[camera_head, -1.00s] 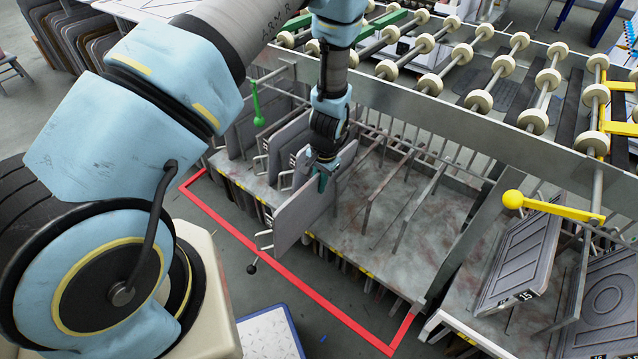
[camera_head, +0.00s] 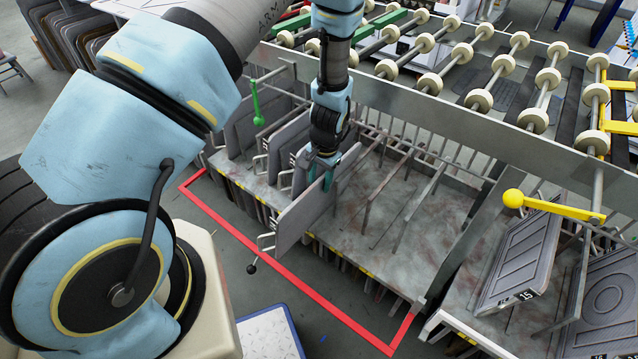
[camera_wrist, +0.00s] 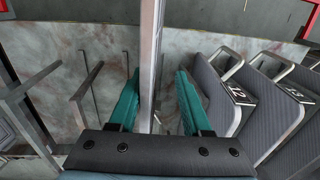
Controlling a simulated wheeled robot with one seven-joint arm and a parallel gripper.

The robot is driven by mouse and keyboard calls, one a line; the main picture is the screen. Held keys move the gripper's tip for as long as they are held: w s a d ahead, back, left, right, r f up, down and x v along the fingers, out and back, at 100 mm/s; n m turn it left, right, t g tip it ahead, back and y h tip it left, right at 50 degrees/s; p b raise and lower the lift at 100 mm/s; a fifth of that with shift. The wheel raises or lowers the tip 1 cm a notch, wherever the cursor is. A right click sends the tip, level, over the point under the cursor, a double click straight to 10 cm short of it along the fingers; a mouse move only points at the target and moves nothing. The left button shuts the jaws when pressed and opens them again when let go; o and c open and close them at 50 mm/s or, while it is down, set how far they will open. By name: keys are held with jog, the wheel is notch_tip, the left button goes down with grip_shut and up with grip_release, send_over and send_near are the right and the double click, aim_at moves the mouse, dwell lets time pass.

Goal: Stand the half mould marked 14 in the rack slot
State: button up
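A grey half mould (camera_head: 304,214) stands upright, edge-on to the row, on the mottled rack base (camera_head: 355,235), its looped handle jutting past the front edge. Its number is not readable. In the wrist view the same mould (camera_wrist: 151,50) runs as a thin edge between the teal fingers of my gripper (camera_wrist: 158,105). The fingers are apart, with a clear gap on the right side and a narrower one on the left. In the head view my gripper (camera_head: 321,174) is at the mould's upper edge. How the mould's lower edge sits in the slot is hidden.
Moulds marked 12 (camera_wrist: 238,95) and 13 (camera_wrist: 293,92) stand close on the right in the wrist view. Metal divider rods (camera_head: 405,210) rise from the free rack space to the right. The roller gantry beam (camera_head: 420,105) runs behind. A yellow-handled lever (camera_head: 550,207) is at right.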

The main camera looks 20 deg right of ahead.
jog(key=r, duration=0.6)
jog(key=s+r, duration=0.1)
jog(key=r, duration=0.2)
jog(key=shift+d+r+b, duration=0.15)
jog(key=shift+d+b, duration=0.1)
jog(key=shift+b, duration=0.15)
